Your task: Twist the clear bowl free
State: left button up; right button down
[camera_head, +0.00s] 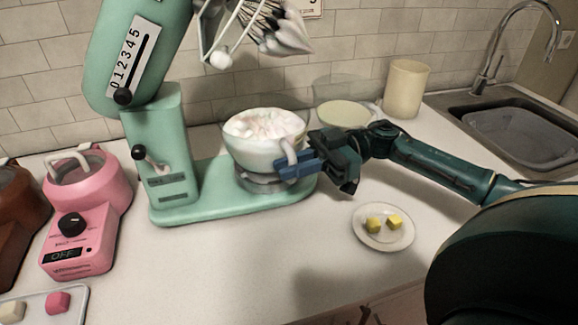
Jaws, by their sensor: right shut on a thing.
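The clear bowl (262,160) sits on the base of the mint-green stand mixer (235,187) and holds a fluffy white mass. Its handle (291,150) is on its right side. My right gripper (289,163) comes in from the right, with its blue fingers shut on the handle, partly covering it. The mixer head (130,50) is tilted up, and its whisk (225,30) hangs above the bowl, clear of it. My left gripper is not in the view.
A small plate (368,239) with yellow cubes lies in front of my right arm. A clear bowl with pale contents (343,112) and a beige canister (405,88) stand behind. A pink blender base (80,235) stands at left. A sink (510,125) is at right. The front middle counter is clear.

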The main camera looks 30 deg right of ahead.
jog(key=shift+d, duration=0.1)
jog(key=shift+d+n+g+b, duration=0.35)
jog(key=shift+d+n+g, duration=0.35)
jog(key=shift+g, duration=0.4)
jog(key=shift+d, duration=0.15)
jog(key=shift+d+n+g+b, duration=0.3)
jog(key=shift+d+n+g, duration=0.45)
jog(key=shift+g, duration=0.35)
jog(key=shift+a, duration=0.1)
jog(key=shift+w+d+n+g+b, duration=0.15)
jog(key=shift+d+n+g+b, duration=0.2)
jog(key=shift+d+n+g, duration=0.6)
jog(key=shift+a+m, duration=0.15)
jog(key=shift+m, duration=0.15)
